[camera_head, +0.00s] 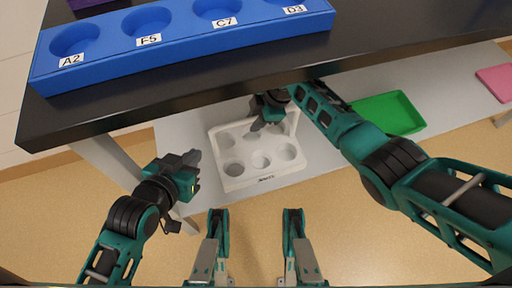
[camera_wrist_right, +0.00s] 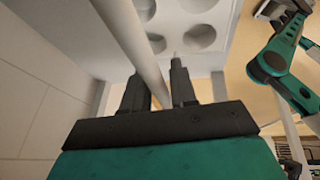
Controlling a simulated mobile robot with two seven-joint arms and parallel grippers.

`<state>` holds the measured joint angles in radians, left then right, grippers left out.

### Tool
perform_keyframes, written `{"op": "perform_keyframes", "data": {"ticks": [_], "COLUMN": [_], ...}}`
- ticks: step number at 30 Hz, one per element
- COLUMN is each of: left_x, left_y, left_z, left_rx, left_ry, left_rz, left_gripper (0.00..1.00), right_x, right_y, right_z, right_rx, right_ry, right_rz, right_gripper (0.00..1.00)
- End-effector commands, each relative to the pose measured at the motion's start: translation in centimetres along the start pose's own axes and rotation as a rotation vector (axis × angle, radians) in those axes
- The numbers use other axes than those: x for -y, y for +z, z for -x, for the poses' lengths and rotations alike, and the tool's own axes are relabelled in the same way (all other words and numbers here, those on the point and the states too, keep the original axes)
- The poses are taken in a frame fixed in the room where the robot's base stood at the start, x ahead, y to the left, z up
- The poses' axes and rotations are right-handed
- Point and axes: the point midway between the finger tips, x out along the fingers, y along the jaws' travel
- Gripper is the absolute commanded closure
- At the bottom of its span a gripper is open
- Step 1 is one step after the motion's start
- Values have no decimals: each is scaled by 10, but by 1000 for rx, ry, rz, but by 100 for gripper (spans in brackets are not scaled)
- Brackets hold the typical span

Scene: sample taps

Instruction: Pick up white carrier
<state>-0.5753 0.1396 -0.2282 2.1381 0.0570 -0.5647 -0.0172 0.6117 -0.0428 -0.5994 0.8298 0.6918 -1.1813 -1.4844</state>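The white carrier (camera_head: 234,180) stands on the lower grey shelf in the head view, with round wells in its top and a bar handle. My right gripper (camera_head: 262,122) is at the carrier's back side, over its wells. In the right wrist view the white handle bar (camera_wrist_right: 136,45) runs down between the two fingers of my right gripper (camera_wrist_right: 158,88). A gap shows beside the right finger, so the fingers look open around the bar. My left gripper (camera_head: 196,172) is left of the carrier, apart from it, empty, its fingers seemingly spread.
A black table top (camera_head: 190,98) overhangs the shelf (camera_head: 185,131). It bears a blue rack (camera_head: 180,47) with labelled round holes. A green tray (camera_head: 388,112) lies right of the carrier, partly behind my right arm. A pink object (camera_head: 496,82) lies at the far right.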

Motion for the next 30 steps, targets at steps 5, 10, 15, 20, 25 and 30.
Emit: {"op": "perform_keyframes", "data": {"ticks": [5, 10, 15, 20, 25, 30], "left_x": [0, -1, -2, -2, -2, -2], "left_y": [0, 0, 0, 0, 0, 0], "left_z": [0, 0, 0, 0, 0, 0], "left_rx": [0, 0, 0, 0, 1, 1], "left_ry": [1, 3, 4, 4, 4, 4], "left_rz": [-1, -1, -1, -1, -1, -1], "left_gripper": [100, 100, 100, 100, 100, 100], "right_x": [0, 0, 0, 0, 0, 0], "right_y": [0, 0, 0, 0, 0, 0], "right_z": [0, 0, 0, 0, 0, 0], "right_rx": [0, 0, 0, -1, -1, 0], "right_ry": [0, 0, -1, -1, -1, -1], "right_rz": [0, -1, -1, -1, 0, 0], "right_gripper": [91, 100, 100, 100, 100, 100]}}
